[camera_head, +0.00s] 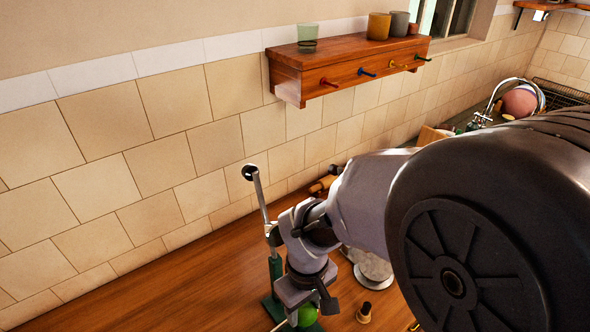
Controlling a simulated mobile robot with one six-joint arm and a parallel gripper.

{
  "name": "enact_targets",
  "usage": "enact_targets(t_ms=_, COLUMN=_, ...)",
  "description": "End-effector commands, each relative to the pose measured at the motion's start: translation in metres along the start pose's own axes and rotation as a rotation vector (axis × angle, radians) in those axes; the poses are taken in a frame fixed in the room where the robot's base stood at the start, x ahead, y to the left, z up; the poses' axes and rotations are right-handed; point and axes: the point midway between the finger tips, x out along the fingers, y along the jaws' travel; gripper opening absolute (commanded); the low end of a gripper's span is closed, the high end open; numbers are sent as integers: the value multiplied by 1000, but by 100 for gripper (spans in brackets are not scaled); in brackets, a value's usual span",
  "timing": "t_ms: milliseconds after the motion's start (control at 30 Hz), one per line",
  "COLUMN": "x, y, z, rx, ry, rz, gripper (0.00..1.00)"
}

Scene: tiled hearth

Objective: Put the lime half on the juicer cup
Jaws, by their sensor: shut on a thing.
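The lime half (308,314) is a small bright green shape at the bottom of the view. My gripper (305,305) points down and is shut on it, covering its upper part. The juicer (275,268) has a dark green upright and base and a metal lever ending in a black knob (249,172). It stands just left of and behind my gripper. The juicer cup is hidden behind my gripper and cannot be made out, so I cannot tell whether the lime half touches it.
A wooden shelf (345,67) with coloured pegs and several cups hangs on the tiled wall. A small brass-coloured piece (364,313) and a pale round object (374,268) are right of my gripper. The wooden counter (170,290) is clear at left.

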Motion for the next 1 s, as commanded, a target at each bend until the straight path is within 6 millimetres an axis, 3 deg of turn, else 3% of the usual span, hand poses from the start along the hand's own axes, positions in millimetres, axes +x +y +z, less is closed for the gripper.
enact_targets(t_ms=233, x=5, y=19, z=-32, rx=2, ry=1, rz=0, gripper=9)
enact_targets(t_ms=400, x=40, y=18, z=-31, rx=0, ry=-1, rz=0, gripper=9)
enact_targets(t_ms=767, x=44, y=18, z=-31, rx=1, ry=1, rz=0, gripper=9)
enact_targets(t_ms=800, x=43, y=18, z=-31, rx=1, ry=1, rz=0, gripper=54)
enact_targets(t_ms=900, x=42, y=18, z=-31, rx=1, ry=1, rz=0, gripper=70)
enact_targets(t_ms=1000, x=42, y=18, z=-31, rx=1, ry=1, rz=0, gripper=70)
